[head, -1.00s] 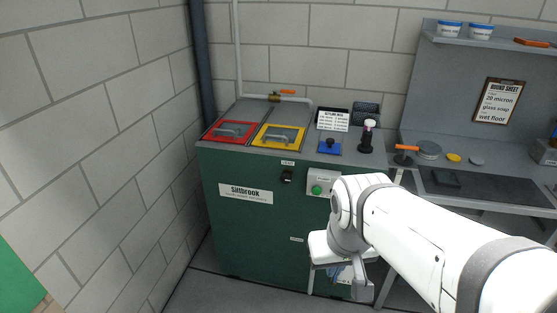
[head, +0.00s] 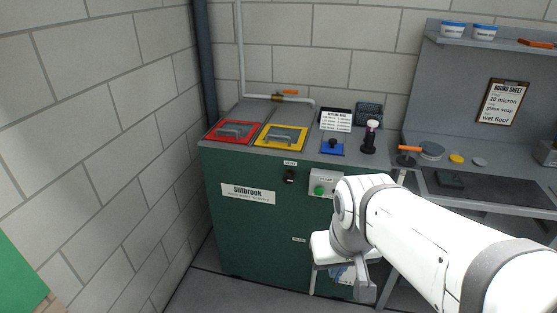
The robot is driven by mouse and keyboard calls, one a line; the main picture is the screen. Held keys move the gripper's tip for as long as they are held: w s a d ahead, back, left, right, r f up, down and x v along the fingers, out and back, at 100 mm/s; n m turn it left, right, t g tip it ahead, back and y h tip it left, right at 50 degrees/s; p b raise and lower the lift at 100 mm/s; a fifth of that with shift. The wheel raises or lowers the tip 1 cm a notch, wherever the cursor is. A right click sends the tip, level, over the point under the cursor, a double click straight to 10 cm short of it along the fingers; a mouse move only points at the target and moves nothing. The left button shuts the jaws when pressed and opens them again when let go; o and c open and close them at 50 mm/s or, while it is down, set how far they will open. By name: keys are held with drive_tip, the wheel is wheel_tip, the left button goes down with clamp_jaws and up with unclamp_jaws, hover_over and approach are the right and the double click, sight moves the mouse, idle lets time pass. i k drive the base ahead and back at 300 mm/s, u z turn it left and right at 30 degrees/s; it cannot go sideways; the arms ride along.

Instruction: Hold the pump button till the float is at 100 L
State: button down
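The green pump button (head: 320,190) sits on a light grey box (head: 328,176) labelled PUMP, on the front of the green Siltbrook cabinet (head: 240,235). My arm reaches in from the right, and its wrist hangs just right of and below the button. A grey finger-like part of my gripper (head: 365,290) points down in front of the cabinet, apart from the button. The rest of the gripper is hidden or unclear, so its opening cannot be read. A dark upright fitting with a pale top (head: 370,137) stands on the cabinet top. I cannot make out a float or a litre scale.
A black knob (head: 289,176) is left of the pump box. Red (head: 229,132) and yellow (head: 280,138) framed lids and a blue plate (head: 332,147) are on the cabinet top. A grey bench (head: 480,190) stands right. A block wall (head: 100,140) closes the left side.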

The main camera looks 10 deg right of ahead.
sight(319, 190)
drive_tip(key=u, duration=1.05)
drive_tip(key=k, duration=0.75)
drive_tip(key=z, duration=0.55)
drive_tip(key=i, duration=1)
